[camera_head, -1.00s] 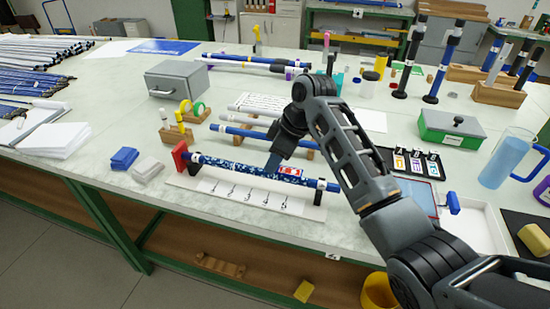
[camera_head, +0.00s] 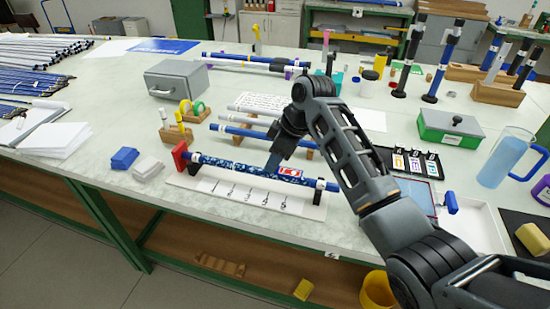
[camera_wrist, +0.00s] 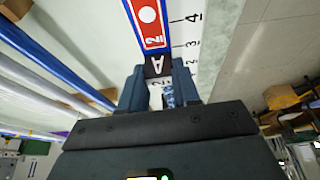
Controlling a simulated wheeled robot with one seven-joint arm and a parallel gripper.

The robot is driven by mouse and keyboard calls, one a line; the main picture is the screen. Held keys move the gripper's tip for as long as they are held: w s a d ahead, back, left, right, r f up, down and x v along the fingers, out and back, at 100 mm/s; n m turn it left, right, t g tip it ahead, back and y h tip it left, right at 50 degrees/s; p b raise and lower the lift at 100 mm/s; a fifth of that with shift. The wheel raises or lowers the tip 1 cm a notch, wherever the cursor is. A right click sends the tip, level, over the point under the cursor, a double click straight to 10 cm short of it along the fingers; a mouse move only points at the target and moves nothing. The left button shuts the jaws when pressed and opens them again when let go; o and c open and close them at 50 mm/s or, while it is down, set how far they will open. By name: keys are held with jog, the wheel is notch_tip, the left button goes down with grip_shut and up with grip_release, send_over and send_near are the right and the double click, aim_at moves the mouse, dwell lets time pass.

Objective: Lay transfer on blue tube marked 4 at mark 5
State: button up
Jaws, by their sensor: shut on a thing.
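A blue patterned tube (camera_head: 225,164) lies across a white board (camera_head: 185,180) with a red stop (camera_head: 180,156) at its left end. I cannot read the tube's number. Marks run along the board's front; 2, 3 and 4 (camera_wrist: 193,18) can be read in the wrist view. My gripper (camera_head: 272,168) is shut on the black A-marked tab (camera_wrist: 157,66) of a red, white and blue transfer (camera_wrist: 151,22). The transfer (camera_head: 290,173) shows at the right part of the tube. Whether it touches the tube is unclear. My fingers hide part of the tube.
Another blue tube (camera_head: 240,131) lies behind on wooden supports. A black holder (camera_head: 410,176) with several cards stands to the right, beside a white tray (camera_head: 475,228). Blue and white blocks (camera_head: 148,168) lie left of the board. The table's front edge is close.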

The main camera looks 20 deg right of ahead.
jog(key=shift+f, duration=0.4)
dwell(1.8)
jog(key=shift+r+p, duration=2.2)
jog(key=shift+r, duration=0.2)
jog(key=shift+r+p, duration=0.5)
jog(key=shift+r, duration=0.7)
jog(key=shift+f, duration=0.1)
